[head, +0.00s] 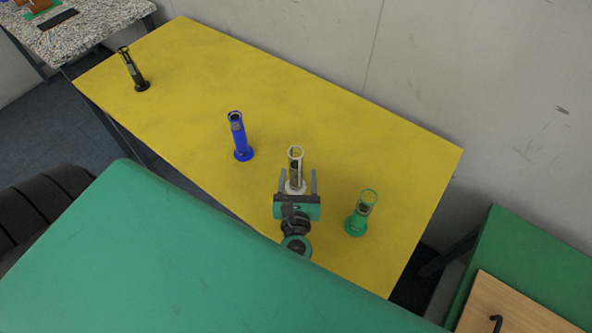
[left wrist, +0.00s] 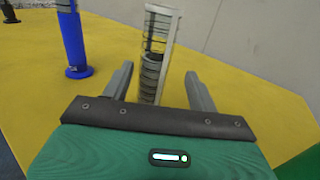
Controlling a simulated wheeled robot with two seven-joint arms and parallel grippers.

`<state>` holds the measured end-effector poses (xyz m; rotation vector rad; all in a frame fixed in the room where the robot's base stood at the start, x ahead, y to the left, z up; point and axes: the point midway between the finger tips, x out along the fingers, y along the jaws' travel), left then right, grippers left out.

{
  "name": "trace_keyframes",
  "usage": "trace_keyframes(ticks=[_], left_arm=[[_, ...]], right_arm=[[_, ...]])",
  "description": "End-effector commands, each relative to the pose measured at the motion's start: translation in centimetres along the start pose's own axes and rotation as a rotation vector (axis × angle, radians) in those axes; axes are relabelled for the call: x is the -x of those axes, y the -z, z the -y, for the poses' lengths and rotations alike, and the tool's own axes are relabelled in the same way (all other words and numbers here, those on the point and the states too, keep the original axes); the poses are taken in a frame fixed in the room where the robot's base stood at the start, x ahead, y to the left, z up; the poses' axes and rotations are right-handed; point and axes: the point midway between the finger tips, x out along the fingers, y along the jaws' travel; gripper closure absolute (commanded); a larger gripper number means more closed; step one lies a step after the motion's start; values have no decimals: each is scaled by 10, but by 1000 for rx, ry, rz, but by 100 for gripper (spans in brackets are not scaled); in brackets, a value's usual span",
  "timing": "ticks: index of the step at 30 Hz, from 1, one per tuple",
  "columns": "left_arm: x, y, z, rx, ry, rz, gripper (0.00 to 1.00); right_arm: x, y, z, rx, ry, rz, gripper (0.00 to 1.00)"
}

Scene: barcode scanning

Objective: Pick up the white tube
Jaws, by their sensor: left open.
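The white tube (head: 296,170) stands upright on the yellow table (head: 190,80), with a dark band inside its clear body. My left gripper (head: 297,180) is open, with one finger on each side of the white tube in the head view. In the left wrist view the white tube (left wrist: 157,50) rises between and beyond the open fingers (left wrist: 160,85); its base is hidden behind the gripper body. I cannot tell whether either finger touches it. My right gripper is not in view.
A blue tube (head: 238,136) stands left of the white one, and a green tube (head: 360,214) stands close on its right. A black tube (head: 134,70) is at the far left end. A wall (head: 400,60) runs behind the table.

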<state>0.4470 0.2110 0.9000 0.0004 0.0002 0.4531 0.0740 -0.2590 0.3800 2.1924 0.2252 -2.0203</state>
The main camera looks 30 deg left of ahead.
Motion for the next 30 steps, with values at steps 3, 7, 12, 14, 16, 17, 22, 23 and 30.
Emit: trace_keyframes(ticks=[3,7,12,14,16,17,22,23,30], left_arm=[[-8,0,-1,-1,1,1,41],[-27,2,-6,-3,2,2,41],[-48,5,-7,0,1,1,41],[-51,7,-7,0,1,0,41],[-53,8,-7,0,1,0,41],[-53,8,-8,0,1,0,41],[-53,8,-8,0,1,0,41],[-53,8,-8,0,1,0,47],[-53,8,-8,0,1,0,94]], right_arm=[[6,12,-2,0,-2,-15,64],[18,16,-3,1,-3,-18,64],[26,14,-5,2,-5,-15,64],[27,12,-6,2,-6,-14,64],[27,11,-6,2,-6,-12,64],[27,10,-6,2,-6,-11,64],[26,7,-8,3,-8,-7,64],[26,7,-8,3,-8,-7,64],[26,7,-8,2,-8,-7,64]])
